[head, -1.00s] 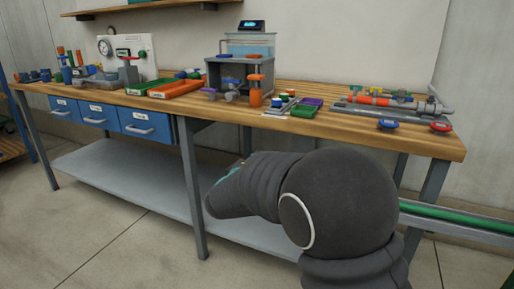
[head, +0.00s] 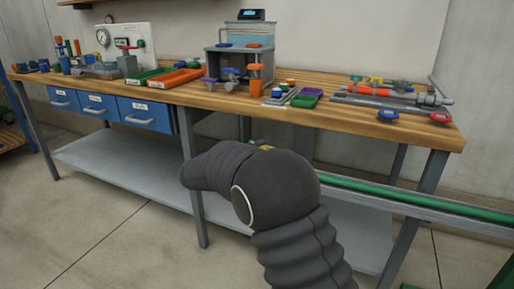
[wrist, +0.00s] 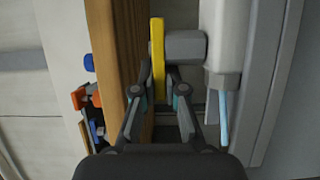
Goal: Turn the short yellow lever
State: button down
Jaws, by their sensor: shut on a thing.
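The yellow lever (wrist: 157,60) is a narrow flat bar in the wrist view, running up the picture beside a grey cylindrical stub (wrist: 186,48). My gripper (wrist: 160,97) is shut on the lower end of this bar, with a finger on each side. The contact points are partly hidden by the dark fingers.
A wooden edge (wrist: 130,30) runs close left of the lever in the wrist view. A pale body (wrist: 222,40) and a light blue bar (wrist: 223,105) are to the right. The workbench (head: 330,112) carries trays, valves and an orange pipe (head: 370,91).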

jog(key=c, duration=1.2)
grip_release()
jog(key=shift+w+d, duration=0.1)
jog(key=shift+d, duration=0.05)
jog(key=v, duration=1.2)
